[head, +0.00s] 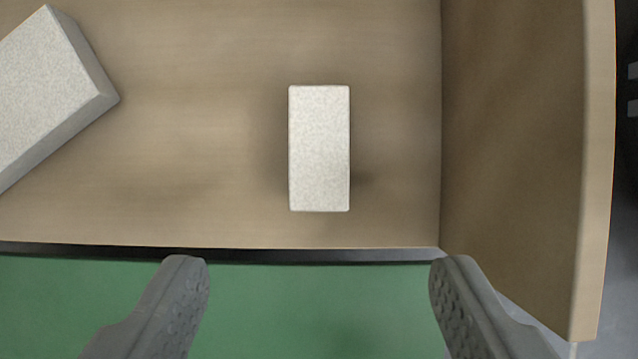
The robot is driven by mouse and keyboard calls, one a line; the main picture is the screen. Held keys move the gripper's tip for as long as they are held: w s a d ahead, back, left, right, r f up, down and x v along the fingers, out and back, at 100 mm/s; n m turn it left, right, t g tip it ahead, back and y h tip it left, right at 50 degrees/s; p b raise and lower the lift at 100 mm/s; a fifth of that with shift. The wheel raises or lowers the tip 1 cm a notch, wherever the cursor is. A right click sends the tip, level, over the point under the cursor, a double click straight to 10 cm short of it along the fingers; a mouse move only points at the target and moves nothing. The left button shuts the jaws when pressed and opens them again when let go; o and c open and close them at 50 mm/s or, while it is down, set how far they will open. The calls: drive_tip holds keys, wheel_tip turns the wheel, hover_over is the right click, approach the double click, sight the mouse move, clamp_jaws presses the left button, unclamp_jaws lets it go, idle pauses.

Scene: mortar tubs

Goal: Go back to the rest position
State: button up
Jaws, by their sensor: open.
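My gripper (318,270) shows at the bottom of the head view, with its two grey fingers wide apart and nothing between them. A second pale block (45,90) lies at an angle at the upper left, cut off by the picture's edge.
A wooden side wall (520,130) stands at the right of the wooden floor (200,150). A dark strip (220,253) edges the floor in front. A green surface (310,315) lies below it. The wooden floor between the two blocks is bare.

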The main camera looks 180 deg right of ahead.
drive_tip(key=w+r+t, duration=0.2)
drive_tip(key=w+r, duration=0.1)
drive_tip(key=r, duration=0.9)
drive_tip(key=w+r+t, duration=0.1)
drive_tip(key=w+r, duration=0.2)
drive_tip(key=r, duration=0.9)
wheel_tip(320, 180, up, 22)
drive_tip(key=s+t, duration=0.3)
drive_tip(key=s+r+t, duration=0.2)
drive_tip(key=s+r, duration=0.4)
drive_tip(key=r, duration=0.4)
drive_tip(key=s+r+t, duration=0.2)
drive_tip(key=s+r, duration=0.4)
drive_tip(key=r, duration=0.5)
drive_tip(key=s+r+t, duration=0.2)
drive_tip(key=s+r, duration=1)
drive_tip(key=s, duration=0.4)
drive_tip(key=shift+s+r+t, duration=0.15)
drive_tip(key=shift+r+t, duration=0.15)
drive_tip(key=shift+t, duration=0.1)
